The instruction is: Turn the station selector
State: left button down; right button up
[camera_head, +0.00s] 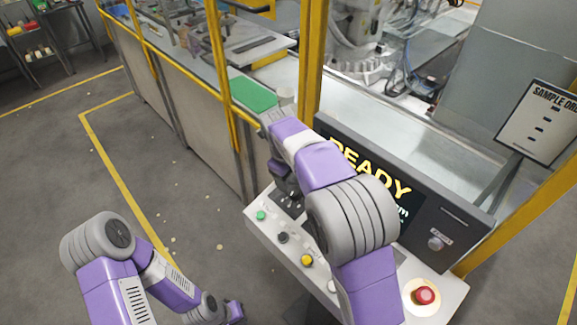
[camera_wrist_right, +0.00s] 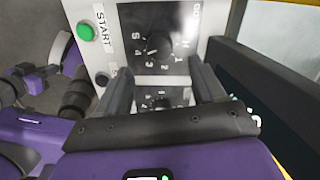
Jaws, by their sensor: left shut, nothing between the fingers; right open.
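The control panel's black dial plate (camera_wrist_right: 155,40) shows in the right wrist view, with a dark rotary knob (camera_wrist_right: 158,50) ringed by white marks such as H, 3, 4 and S. A second numbered dial (camera_wrist_right: 158,103) lies below it, partly hidden by my gripper. I cannot read which one is labelled station. My right gripper (camera_wrist_right: 160,72) is open, its fingers either side of the dial area, with nothing seen between them. In the head view my right gripper (camera_head: 285,185) is over the panel's far left end, mostly hidden by my arm. My left gripper (camera_head: 234,312) is shut and empty, low beside the panel.
A green button (camera_wrist_right: 85,32) marked START is left of the dials. The panel (camera_head: 262,232) also carries a yellow button (camera_head: 307,260) and a red mushroom button (camera_head: 424,295). A screen reading READY (camera_head: 372,172) stands behind. Yellow posts (camera_head: 312,60) flank the cell.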

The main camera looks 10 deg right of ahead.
aim_at(294, 190)
jog(key=shift+s, duration=0.15)
jog(key=f, duration=0.4)
jog(key=d+f, duration=0.1)
jog(key=f, duration=0.1)
jog(key=shift+w+f, duration=0.1)
jog(key=shift+w, duration=0.25)
jog(key=shift+w+d+f, duration=0.1)
jog(key=shift+w+f, duration=0.15)
jog(key=shift+f, duration=0.3)
jog(key=c, duration=1.1)
jog(key=shift+o, duration=0.2)
